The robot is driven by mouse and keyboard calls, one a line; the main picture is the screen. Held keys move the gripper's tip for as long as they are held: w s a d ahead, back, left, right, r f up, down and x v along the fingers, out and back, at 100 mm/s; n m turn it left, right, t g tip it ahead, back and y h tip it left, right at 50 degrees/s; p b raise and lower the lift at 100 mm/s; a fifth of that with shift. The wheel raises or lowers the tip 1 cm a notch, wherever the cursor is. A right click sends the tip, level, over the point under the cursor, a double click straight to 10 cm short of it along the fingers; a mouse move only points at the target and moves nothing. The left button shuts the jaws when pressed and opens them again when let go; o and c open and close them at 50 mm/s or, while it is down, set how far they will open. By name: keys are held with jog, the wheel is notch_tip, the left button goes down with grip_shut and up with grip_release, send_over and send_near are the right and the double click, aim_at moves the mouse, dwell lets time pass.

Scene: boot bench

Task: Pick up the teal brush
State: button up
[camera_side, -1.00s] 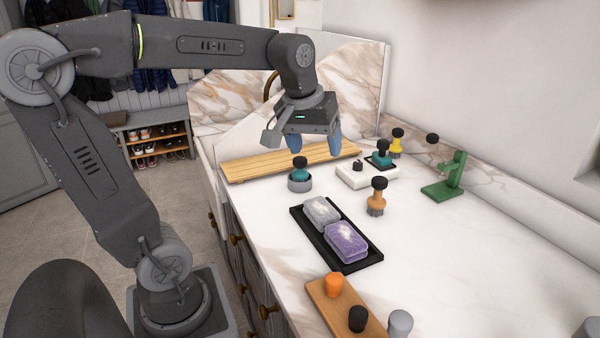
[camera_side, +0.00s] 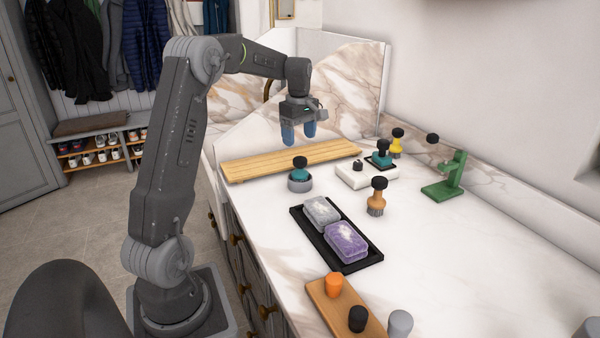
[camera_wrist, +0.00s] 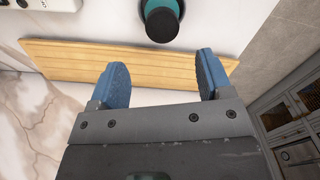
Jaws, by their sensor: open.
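A teal piece with a black knob (camera_side: 300,164) stands upright in a round grey holder (camera_side: 299,184), in front of the wooden slatted board; its lower part is hidden. It also shows at the top edge of the wrist view (camera_wrist: 162,20). A second teal piece with a black knob (camera_side: 381,158) stands on a dark pad farther right. I cannot tell from shape alone which is the brush. My gripper (camera_side: 298,139) is open and empty, pointing down above the board, behind the nearer teal piece. Its blue fingers (camera_wrist: 162,65) are apart with nothing between them.
The wooden board (camera_side: 250,167) lies along the back. A white block (camera_side: 352,178), tan brush (camera_side: 377,198), yellow piece (camera_side: 397,148) and green stand (camera_side: 442,188) are to the right. A black tray (camera_side: 365,262) holds two soap-like bars.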

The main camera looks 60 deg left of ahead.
aim_at(300, 157)
notch_tip(300, 157, down, 3)
jog(key=shift+r, duration=0.1)
jog(key=shift+s+d+f, duration=0.1)
jog(key=shift+d+f, duration=0.05)
jog(key=shift+f, duration=0.75)
jog(key=shift+w+d+f, duration=0.1)
jog(key=shift+d+f, duration=0.1)
jog(key=shift+f, duration=0.7)
jog(key=shift+s+d+f, duration=0.1)
jog(key=shift+d+f, duration=0.05)
jog(key=shift+f, duration=0.75)
jog(key=shift+c, duration=0.3)
jog(key=c, duration=0.9)
jog(key=shift+c, duration=0.2)
jog(key=shift+r, duration=0.15)
